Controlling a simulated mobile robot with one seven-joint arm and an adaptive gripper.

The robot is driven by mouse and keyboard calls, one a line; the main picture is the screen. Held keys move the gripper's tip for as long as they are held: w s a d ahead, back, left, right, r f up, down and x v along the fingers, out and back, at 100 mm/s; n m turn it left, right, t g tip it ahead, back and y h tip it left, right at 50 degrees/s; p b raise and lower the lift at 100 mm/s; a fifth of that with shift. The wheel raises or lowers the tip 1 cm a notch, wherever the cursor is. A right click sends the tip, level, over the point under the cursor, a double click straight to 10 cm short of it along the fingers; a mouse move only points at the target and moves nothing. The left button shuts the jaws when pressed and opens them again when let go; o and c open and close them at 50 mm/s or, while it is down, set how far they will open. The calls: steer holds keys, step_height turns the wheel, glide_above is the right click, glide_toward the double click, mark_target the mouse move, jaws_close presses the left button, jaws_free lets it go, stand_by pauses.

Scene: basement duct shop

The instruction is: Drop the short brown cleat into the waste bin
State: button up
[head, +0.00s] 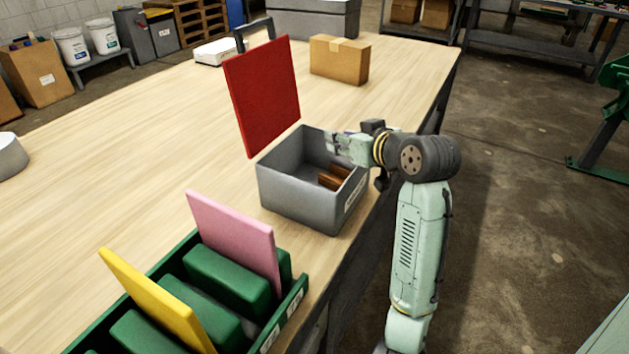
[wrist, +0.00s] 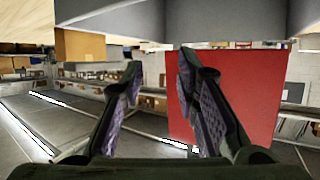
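A grey open bin (head: 290,192) with a white label stands at the table's right edge. I cannot read the label, so I cannot confirm that it is the waste bin. Brown pieces (head: 334,178), one or two, lie inside it on the right; they look like the short brown cleat. My gripper (head: 334,145) is over the bin's far right part, above the brown pieces. In the wrist view my gripper (wrist: 160,70) is open, with a clear gap between its purple-padded fingers and nothing held.
A red panel (head: 262,85) stands upright behind the bin. A cardboard box (head: 340,60) sits farther back. A green rack (head: 296,300) holds pink (head: 235,240) and yellow (head: 157,300) panels in front. The table's left and middle are mostly clear.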

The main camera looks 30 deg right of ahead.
steer(key=v, duration=0.8)
steer(key=shift+s, duration=0.25)
steer(key=shift+s, duration=0.1)
